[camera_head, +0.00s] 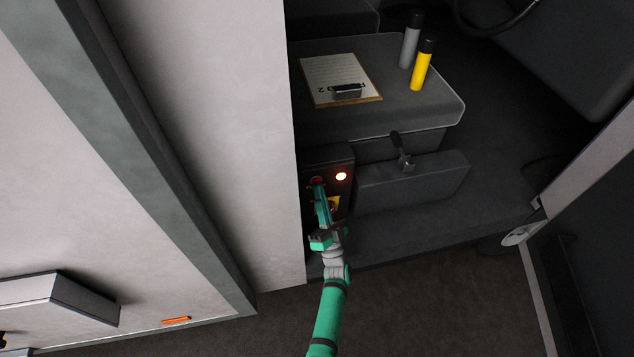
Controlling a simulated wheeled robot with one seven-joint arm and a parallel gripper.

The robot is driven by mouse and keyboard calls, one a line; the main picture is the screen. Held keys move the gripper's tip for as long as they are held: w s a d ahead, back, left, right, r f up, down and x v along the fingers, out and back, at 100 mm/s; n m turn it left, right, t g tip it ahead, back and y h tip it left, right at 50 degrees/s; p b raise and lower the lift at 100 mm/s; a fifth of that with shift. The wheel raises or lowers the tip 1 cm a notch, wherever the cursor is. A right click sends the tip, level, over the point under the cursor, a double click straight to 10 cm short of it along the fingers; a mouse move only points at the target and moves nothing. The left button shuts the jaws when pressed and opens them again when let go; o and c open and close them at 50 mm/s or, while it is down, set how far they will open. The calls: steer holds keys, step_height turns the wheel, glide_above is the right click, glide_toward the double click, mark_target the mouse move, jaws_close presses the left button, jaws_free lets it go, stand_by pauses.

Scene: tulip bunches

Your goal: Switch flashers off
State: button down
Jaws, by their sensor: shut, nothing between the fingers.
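A dark control panel (345,160) sits low in the vehicle cab, beside the pale wall. A round lamp (341,176) on it glows bright orange-white. To its left is a dark red round part (318,181), partly hidden by my gripper. A yellow patch (335,203) shows lower on the panel. My gripper (319,190) is shut and empty, its tips at or just in front of the red part. I cannot tell whether they touch it.
A lever (401,150) stands on a dark box right of the panel. Above are a seat (400,120) with a clipboard (340,82), a grey can (410,42) and a yellow can (422,68). The pale wall (220,130) is close on the left. An open door is at right.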

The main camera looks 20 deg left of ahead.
steer(key=shift+w+a, duration=0.15)
steer(key=shift+w, duration=0.05)
stand_by(0.6)
steer(key=shift+s+d, duration=0.4)
steer(key=shift+s, duration=0.35)
steer(key=shift+s+d, duration=0.1)
steer(key=s+d, duration=0.1)
steer(key=s, duration=0.1)
steer(key=s+d, duration=0.1)
steer(key=shift+s+d, duration=0.4)
stand_by(0.6)
